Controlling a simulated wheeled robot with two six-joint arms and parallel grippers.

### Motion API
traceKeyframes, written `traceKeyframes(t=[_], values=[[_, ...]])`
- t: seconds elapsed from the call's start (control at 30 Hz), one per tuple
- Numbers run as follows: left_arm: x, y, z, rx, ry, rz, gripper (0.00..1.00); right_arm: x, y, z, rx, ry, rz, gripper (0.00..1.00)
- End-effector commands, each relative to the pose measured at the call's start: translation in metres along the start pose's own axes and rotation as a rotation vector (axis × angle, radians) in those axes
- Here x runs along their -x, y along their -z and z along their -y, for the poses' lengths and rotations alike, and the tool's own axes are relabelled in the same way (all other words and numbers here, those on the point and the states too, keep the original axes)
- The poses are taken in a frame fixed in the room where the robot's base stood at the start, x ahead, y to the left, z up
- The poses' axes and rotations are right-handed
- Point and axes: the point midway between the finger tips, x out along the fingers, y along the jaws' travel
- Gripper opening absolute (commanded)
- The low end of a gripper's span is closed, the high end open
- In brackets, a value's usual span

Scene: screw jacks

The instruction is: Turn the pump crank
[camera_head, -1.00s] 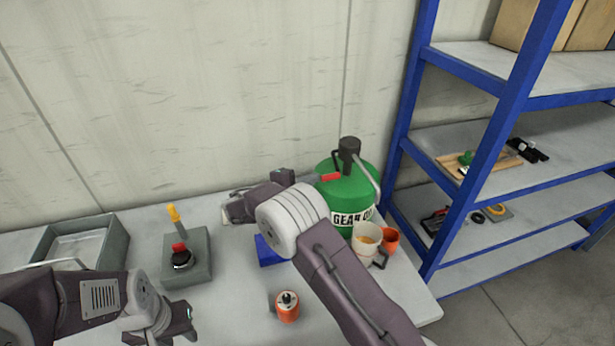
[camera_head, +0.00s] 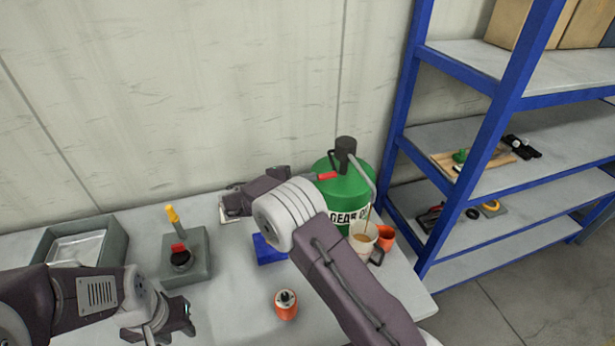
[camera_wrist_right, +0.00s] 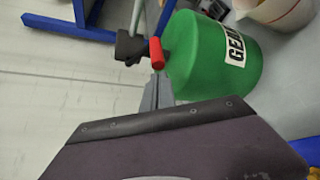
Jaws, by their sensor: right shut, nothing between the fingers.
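The green gear oil drum (camera_head: 350,192) stands at the right end of the table with a dark pump (camera_head: 346,147) on top. The pump's crank ends in a red handle (camera_head: 327,176), which also shows in the right wrist view (camera_wrist_right: 157,53). A thin brown stream falls from the spout into a measuring cup (camera_head: 357,245) holding brown liquid. My right gripper (camera_wrist_right: 157,82) is shut and empty, its grey fingertips at or very near the red handle; I cannot tell if they touch. In the head view my right arm hides the fingertips. My left gripper (camera_head: 188,316) is low at left, away from the drum.
An orange screw jack (camera_head: 286,304) is at the front, and a blue object (camera_head: 268,250) is partly under my right arm. A grey switch box (camera_head: 198,262) and tray (camera_head: 118,240) are at left. Blue shelving (camera_head: 400,150) bounds the right.

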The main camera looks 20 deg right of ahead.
Motion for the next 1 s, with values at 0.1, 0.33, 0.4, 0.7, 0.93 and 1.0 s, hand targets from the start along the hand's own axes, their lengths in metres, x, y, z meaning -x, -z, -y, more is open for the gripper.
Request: traceKeyframes(t=[0.1,0.33,0.4,0.7,0.93,1.0], values=[[0.015,0.002,0.0,0.0,0.0,0.0,0.36,0.003,-0.006,-0.007,0.05,0.031,0.002,0.0],[0.048,0.005,-0.001,0.0,0.0,0.0,0.36,0.009,-0.017,-0.018,0.212,0.126,0.002,0.0],[0.059,0.006,-0.001,0.0,0.0,0.0,0.36,0.011,-0.02,-0.021,0.266,0.158,0.001,0.0],[0.088,0.009,-0.002,0.0,0.0,0.0,0.36,0.015,-0.026,-0.028,0.462,0.274,0.002,0.0],[0.095,0.01,-0.002,0.0,0.0,0.0,0.36,0.016,-0.029,-0.032,0.516,0.303,0.002,0.0],[0.096,0.01,-0.002,0.0,0.0,0.0,0.36,0.016,-0.029,-0.033,0.515,0.302,0.002,0.0]])
